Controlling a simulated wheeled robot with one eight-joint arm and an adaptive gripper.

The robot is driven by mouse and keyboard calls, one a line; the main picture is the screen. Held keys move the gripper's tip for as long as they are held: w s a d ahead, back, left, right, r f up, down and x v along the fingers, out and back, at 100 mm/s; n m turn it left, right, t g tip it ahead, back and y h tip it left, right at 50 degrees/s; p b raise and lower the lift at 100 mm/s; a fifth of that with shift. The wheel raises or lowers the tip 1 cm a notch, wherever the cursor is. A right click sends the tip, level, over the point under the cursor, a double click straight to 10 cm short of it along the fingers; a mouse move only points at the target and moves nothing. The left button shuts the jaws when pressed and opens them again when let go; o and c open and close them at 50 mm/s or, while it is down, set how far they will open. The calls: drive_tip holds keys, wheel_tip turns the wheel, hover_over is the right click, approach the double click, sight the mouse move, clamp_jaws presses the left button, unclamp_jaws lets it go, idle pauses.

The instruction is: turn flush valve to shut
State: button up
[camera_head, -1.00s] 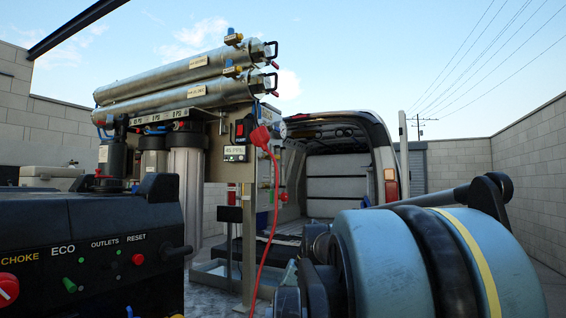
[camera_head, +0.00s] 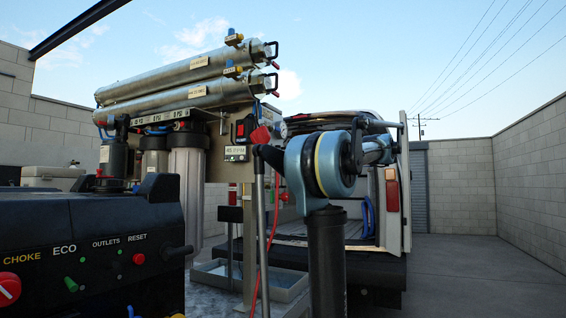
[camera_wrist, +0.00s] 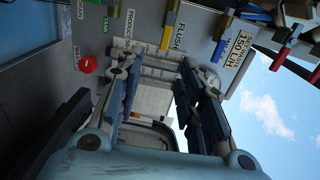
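In the wrist view a grey panel (camera_wrist: 150,18) carries a FLUSH label (camera_wrist: 179,37) beside PRODUCT and TANK labels. A blue lever (camera_wrist: 220,48) and a red lever (camera_wrist: 279,58) show to the right of the FLUSH label. In the head view my arm covers part of the rack's right side, and the fingertips cannot be made out.
A metal rack with two silver membrane tubes (camera_head: 190,75) stands at centre left. A black control box (camera_head: 85,245) fills the near left. A red cable (camera_head: 270,240) hangs down the rack. A van (camera_head: 393,205) stands open behind. The paved ground (camera_head: 470,270) at right is clear.

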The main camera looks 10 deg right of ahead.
approach(276, 157)
drive_tip(key=w+a, duration=0.5)
drive_tip(key=w, duration=0.2)
idle(0.5)
drive_tip(key=shift+f, duration=0.1)
drive_tip(key=shift+d, duration=0.1)
clamp_jaws()
